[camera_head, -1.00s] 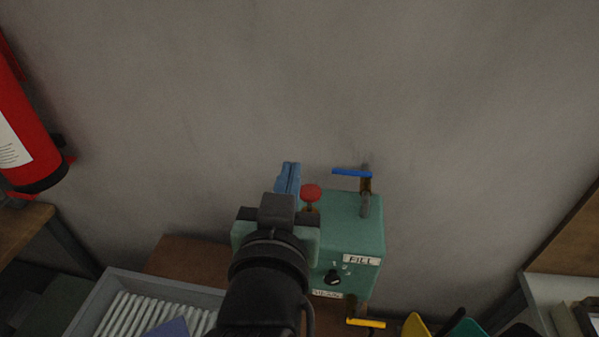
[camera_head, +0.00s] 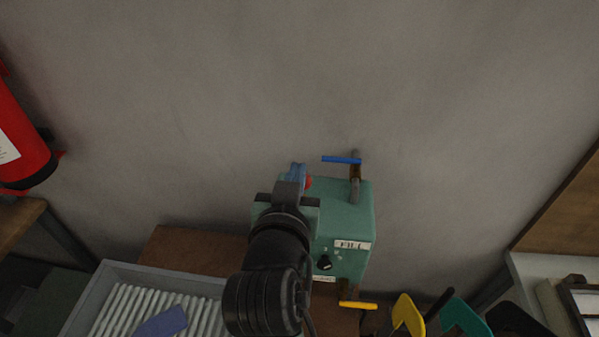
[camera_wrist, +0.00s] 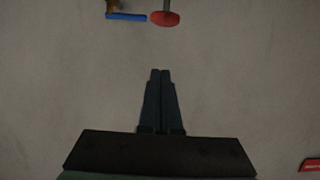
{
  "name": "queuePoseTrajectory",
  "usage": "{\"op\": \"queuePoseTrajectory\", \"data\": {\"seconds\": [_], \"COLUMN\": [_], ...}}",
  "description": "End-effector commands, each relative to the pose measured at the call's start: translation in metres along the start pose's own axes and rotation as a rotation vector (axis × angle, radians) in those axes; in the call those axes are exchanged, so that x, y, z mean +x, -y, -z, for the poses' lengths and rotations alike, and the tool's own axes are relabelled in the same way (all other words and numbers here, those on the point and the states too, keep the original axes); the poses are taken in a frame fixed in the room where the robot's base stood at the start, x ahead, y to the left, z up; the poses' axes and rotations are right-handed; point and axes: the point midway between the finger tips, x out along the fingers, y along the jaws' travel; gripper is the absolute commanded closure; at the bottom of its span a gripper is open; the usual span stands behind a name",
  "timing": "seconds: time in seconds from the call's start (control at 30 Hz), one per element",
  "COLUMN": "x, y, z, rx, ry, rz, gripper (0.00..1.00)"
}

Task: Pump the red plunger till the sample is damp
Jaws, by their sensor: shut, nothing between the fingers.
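The red plunger (camera_head: 308,182) is on top of the green box (camera_head: 345,215). In the head view my gripper (camera_head: 290,188) is in front of it and hides most of it. In the wrist view the plunger's red head (camera_wrist: 165,18) is at the top edge, beyond my fingertips (camera_wrist: 160,72) and apart from them. The fingers are shut together and empty. A blue-violet piece (camera_head: 160,322) lies in the grey tray; I cannot tell whether it is the sample or whether it is damp.
A blue-handled valve (camera_head: 341,160) stands on the box, beside the plunger. A yellow lever (camera_head: 358,305) is low at the front. The grey tray (camera_head: 85,305) is at left, a red extinguisher (camera_head: 22,140) on the wall.

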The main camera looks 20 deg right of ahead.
Motion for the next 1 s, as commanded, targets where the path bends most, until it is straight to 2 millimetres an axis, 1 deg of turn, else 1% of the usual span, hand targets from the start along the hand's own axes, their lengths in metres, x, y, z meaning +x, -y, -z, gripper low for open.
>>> {"op": "queuePoseTrajectory", "data": {"seconds": [0.03, 0.1, 0.27, 0.3, 0.33, 0.5, 0.67, 1.0], "x": [0.009, 0.021, 0.045, 0.046, 0.047, 0.051, 0.053, 0.053], "y": [0.000, 0.000, 0.000, 0.000, 0.000, 0.000, 0.001, 0.001], "z": [0.003, 0.003, 0.003, -0.008, -0.013, -0.032, -0.038, -0.040], "rx": [0.000, 0.000, 0.000, -0.001, -0.002, -0.001, 0.000, 0.000], "ry": [0.001, 0.002, 0.001, 0.006, 0.006, 0.002, 0.000, -0.001], "rz": [-0.001, 0.000, 0.000, 0.001, 0.001, 0.001, 0.002, 0.002], "gripper": [1.00, 1.00, 1.00, 1.00, 1.00, 1.00, 1.00, 1.00]}}
